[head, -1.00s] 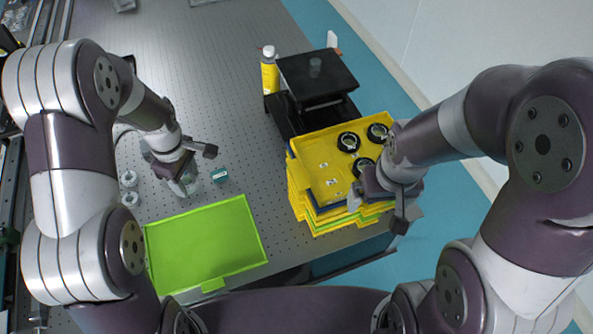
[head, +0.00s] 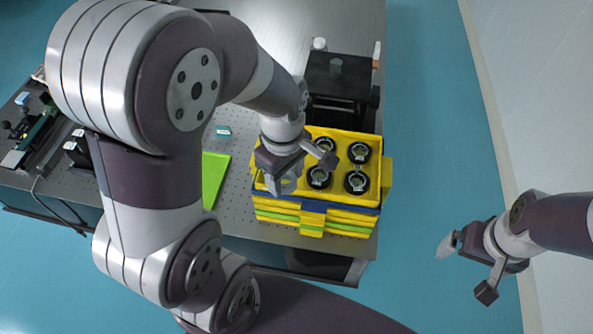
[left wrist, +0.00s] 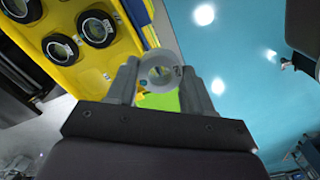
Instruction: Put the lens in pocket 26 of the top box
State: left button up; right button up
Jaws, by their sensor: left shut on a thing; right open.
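My left gripper (head: 288,186) is over the left front part of the top yellow box (head: 338,196). It is shut on the lens, which shows in the left wrist view as a pale grey ring (left wrist: 160,76) between the fingertips. In the head view the lens is hard to make out. The box holds several black round mounts, such as one at its front right (head: 356,182); they also show in the left wrist view (left wrist: 60,48). Pocket numbers cannot be read, and my left arm hides the box's left part. My right gripper (head: 465,268) is open and empty, right of the table over the floor.
The top box sits on a stack of yellow boxes (head: 312,220) at the table's front edge. A black stand (head: 338,75) with a small clear cylinder is behind it. A small teal box (head: 223,131) is behind the tray.

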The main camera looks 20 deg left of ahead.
pick_arm(q)
jog(key=w+a+f, duration=0.2)
jog(key=w, duration=0.1)
jog(key=w+a+f+p, duration=0.1)
jog(key=shift+w+a, duration=0.25)
jog(key=shift+w, duration=0.15)
jog(key=w+f, duration=0.2)
jog(key=w, duration=0.1)
jog(key=shift+a, duration=0.35)
jog(key=shift+f, duration=0.3)
jog(key=f, duration=0.2)
jog(key=f+p, duration=0.1)
jog(key=shift+s+a, duration=0.15)
jog(key=shift+a, duration=0.1)
jog(key=shift+a+f, duration=0.1)
jog(key=shift+f, duration=0.2)
jog(key=shift+w+f, duration=0.1)
jog(key=shift+w, duration=0.1)
